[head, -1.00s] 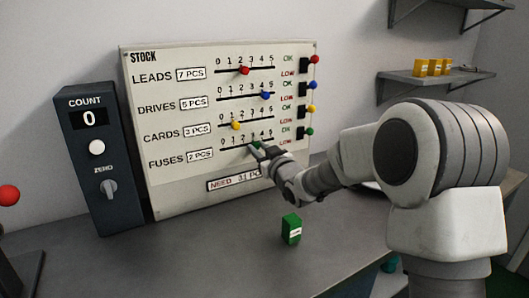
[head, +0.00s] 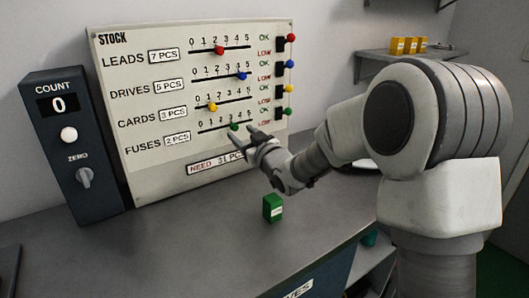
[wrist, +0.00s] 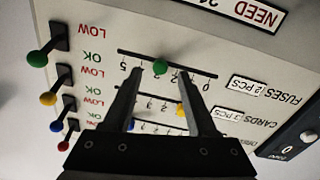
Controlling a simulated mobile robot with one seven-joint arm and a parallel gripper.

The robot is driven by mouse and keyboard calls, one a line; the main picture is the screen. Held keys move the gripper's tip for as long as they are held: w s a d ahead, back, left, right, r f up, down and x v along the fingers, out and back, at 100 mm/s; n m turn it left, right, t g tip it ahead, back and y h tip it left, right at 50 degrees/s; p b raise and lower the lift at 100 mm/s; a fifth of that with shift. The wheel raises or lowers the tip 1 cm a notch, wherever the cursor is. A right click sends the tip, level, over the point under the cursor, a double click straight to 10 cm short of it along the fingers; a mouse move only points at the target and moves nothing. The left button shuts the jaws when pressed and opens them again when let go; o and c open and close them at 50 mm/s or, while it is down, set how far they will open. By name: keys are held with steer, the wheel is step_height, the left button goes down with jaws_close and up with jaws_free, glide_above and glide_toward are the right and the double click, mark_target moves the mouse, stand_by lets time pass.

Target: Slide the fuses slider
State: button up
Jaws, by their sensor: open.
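The fuses slider's green knob (head: 234,126) is on the bottom scale of the white STOCK board, near the 3 mark. My gripper (head: 243,132) is open in front of the board at this slider. In the wrist view, which shows the board upside down, the green knob (wrist: 160,67) lies between the two fingertips of my gripper (wrist: 160,76), with a gap on each side. I cannot tell how far the fingertips are from the board. The fuses label (head: 177,138) reads 2 PCS.
Above are the cards slider's yellow knob (head: 212,107), the drives slider's blue knob (head: 242,76) and the leads slider's red knob (head: 219,50). OK/LOW switches line the board's right edge. A dark COUNT box (head: 60,150) stands left. A green box (head: 272,208) stands on the bench.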

steer(key=v, duration=1.4)
steer(key=s+d+r+m+g+h+p, duration=0.3)
steer(key=s+d+r+m+h+p, duration=0.3)
steer(key=d+h, duration=0.4)
steer(key=s+d+r+m+g+p, duration=0.1)
steer(key=s+g+p, duration=0.2)
steer(key=s, duration=0.7)
steer(key=s+d+r+m+g+p, duration=0.1)
steer(key=s+d+r+g+p, duration=0.1)
steer(key=s, duration=0.9)
steer(key=shift+g+y+p, duration=0.4)
steer(key=shift+g+p, duration=0.15)
steer(key=shift+g, duration=0.35)
steer(key=shift+d, duration=0.1)
